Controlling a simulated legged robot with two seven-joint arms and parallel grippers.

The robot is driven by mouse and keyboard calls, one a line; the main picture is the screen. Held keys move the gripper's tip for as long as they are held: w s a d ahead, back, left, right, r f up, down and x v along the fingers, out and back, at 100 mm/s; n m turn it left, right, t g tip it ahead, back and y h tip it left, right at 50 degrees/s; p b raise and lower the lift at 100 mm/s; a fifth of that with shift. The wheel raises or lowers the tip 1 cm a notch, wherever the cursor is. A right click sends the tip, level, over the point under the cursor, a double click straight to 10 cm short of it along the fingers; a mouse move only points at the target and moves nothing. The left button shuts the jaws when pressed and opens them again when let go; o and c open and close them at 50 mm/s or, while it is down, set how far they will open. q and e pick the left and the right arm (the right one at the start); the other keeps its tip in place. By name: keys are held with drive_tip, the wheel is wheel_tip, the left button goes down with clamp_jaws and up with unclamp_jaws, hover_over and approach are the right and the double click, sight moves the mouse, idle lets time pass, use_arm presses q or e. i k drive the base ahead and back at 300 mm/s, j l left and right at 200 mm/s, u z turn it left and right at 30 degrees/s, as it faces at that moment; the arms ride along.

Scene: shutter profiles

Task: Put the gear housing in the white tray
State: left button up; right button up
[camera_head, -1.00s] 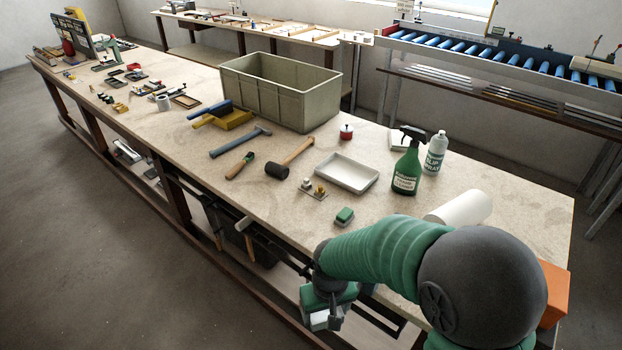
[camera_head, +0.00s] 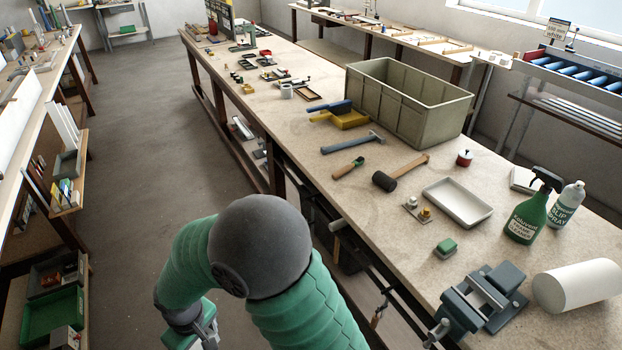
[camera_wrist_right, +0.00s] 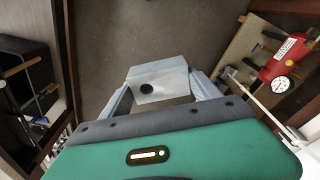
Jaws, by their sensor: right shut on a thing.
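The gear housing (camera_wrist_right: 165,75) is a light grey block with a dark round hole. In the right wrist view it sits between the two fingers of my right gripper (camera_wrist_right: 161,90), which is shut on it over the floor. In the head view my right gripper (camera_head: 195,333) is at the bottom edge, left of the bench and partly cut off. The housing cannot be made out clearly there. The white tray (camera_head: 457,203) lies empty on the bench, well to the right of and beyond the gripper. My left gripper is not in view.
A vise (camera_head: 480,303) stands at the near bench edge, beside a white roll (camera_head: 578,286). A mallet (camera_head: 400,172), a green block (camera_head: 446,247), a spray bottle (camera_head: 528,215) and a large bin (camera_head: 408,105) surround the tray. A red extinguisher (camera_wrist_right: 287,58) shows in the wrist view.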

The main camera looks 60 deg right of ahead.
sight(457, 211)
drive_tip(key=l+u, duration=0.2)
drive_tip(key=u, duration=1.2)
drive_tip(key=l+z, duration=0.1)
drive_tip(key=z, duration=0.75)
drive_tip(key=l+z, duration=0.15)
drive_tip(key=z, duration=0.3)
drive_tip(key=l+z, duration=0.1)
drive_tip(key=z, duration=0.75)
drive_tip(key=i+l, duration=0.05)
